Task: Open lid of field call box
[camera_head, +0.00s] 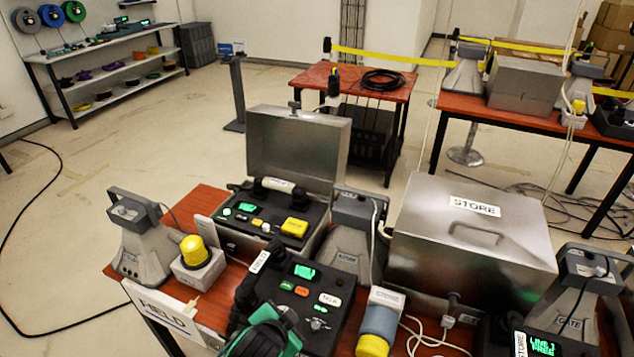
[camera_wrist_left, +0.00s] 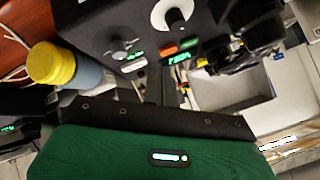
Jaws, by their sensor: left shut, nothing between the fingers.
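The field call box (camera_head: 280,222) stands behind the FIELD sign (camera_head: 160,306) on the red table. Its metal lid (camera_head: 298,143) is raised, standing upright at the back. Inside show a handset, a green display and a yellow block. My left gripper (camera_head: 265,332), green and black, is at the bottom, in front of the box and over the near console. It is shut and empty, apart from the lid. In the left wrist view its green body (camera_wrist_left: 155,150) fills the bottom, and the box's grey interior is at the right. My right gripper is not in view.
The near console (camera_head: 313,298) has a handset and buttons. A closed STORE box (camera_head: 470,240) stands to the right. Grey horn speakers (camera_head: 140,240) and a yellow beacon (camera_head: 194,250) crowd the table. A yellow-capped cylinder (camera_head: 376,325) stands at the front. Open floor lies left.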

